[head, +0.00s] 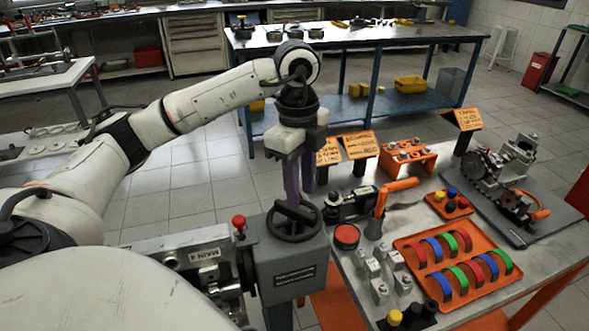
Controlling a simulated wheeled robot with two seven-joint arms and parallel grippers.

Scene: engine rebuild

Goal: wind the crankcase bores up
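The crankcase (205,265) is a grey metal block marked "MAIN 4", clamped at the left side of a dark grey stand head (290,268). A black handwheel (291,226) lies flat on top of the stand head. My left gripper (296,202) points straight down over the far part of the handwheel, its fingertips at the rim. The fingers are close together; whether they grip the wheel or a knob on it is hidden. The bores cannot be seen clearly from here. My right gripper is out of view.
A red knob (239,223) stands beside the handwheel. At right, a metal table (408,212) holds an orange tray (452,298) of coloured bearing shells, a red-topped can (346,237), a dial gauge (348,205) and an engine assembly (510,178).

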